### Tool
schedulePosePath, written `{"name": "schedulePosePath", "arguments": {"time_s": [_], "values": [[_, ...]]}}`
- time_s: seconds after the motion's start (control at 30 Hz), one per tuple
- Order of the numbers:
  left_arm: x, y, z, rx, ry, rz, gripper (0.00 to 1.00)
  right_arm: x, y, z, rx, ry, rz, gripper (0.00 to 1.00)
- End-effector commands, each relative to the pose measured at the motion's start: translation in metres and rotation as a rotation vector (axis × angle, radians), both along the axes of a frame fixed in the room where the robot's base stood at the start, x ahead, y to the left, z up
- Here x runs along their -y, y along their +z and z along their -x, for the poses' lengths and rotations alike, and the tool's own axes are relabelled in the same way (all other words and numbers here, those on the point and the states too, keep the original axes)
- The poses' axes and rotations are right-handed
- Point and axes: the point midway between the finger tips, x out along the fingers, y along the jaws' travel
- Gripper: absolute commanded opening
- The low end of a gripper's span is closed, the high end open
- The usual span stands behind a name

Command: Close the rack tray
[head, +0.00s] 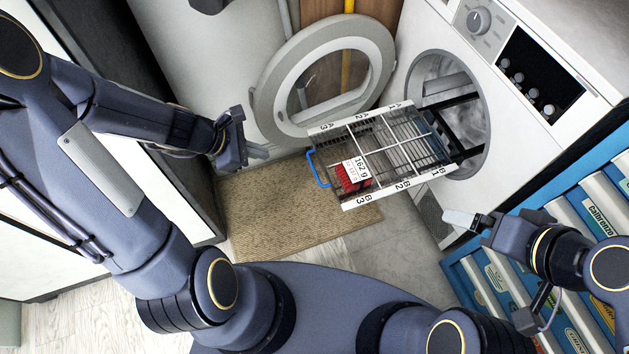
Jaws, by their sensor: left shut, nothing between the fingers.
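The rack tray (400,143) is a wire tray with white labelled edges and dividers, sticking well out of the round opening of a white washer-like machine (520,130). A blue handle (317,168) is on its near left end. A red object with a white tag (351,178) sits in the compartment by label B3. My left gripper (262,153) is shut and empty, left of the handle and apart from it. My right gripper (451,217) is at the lower right, below the tray's right end and apart from it; its fingers look close together, but their gap is not clear.
The round door (323,80) of the machine stands open behind the tray. A brown mat (290,215) lies on the floor below. A blue tool chest (577,225) with stickered drawers stands at the right, near my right arm. A dark cabinet edge is at the left.

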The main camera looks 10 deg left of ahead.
Motion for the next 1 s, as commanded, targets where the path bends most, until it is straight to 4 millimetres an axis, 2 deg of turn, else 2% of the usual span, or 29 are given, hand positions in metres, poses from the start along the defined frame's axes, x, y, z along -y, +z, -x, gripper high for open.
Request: {"name": "schedulePosePath", "arguments": {"time_s": [0.03,0.13,0.37,0.83,1.0], "values": [[-0.003,-0.033,-0.002,-0.048,0.057,0.020,0.00,0.000,-0.020,0.000,0.000,0.000,0.000,0.94],[-0.008,-0.057,-0.003,-0.106,0.134,0.046,0.00,0.000,-0.029,0.000,0.000,0.000,0.000,0.94],[-0.004,-0.077,-0.008,-0.138,0.177,0.061,0.00,0.000,-0.038,0.000,0.001,0.000,0.000,0.94],[0.045,-0.153,-0.041,-0.135,0.171,0.059,0.00,0.000,-0.098,0.000,0.000,0.000,0.000,0.94],[0.065,-0.150,-0.056,-0.133,0.171,0.058,0.00,0.000,-0.099,0.000,0.000,0.000,0.000,0.94]]}}
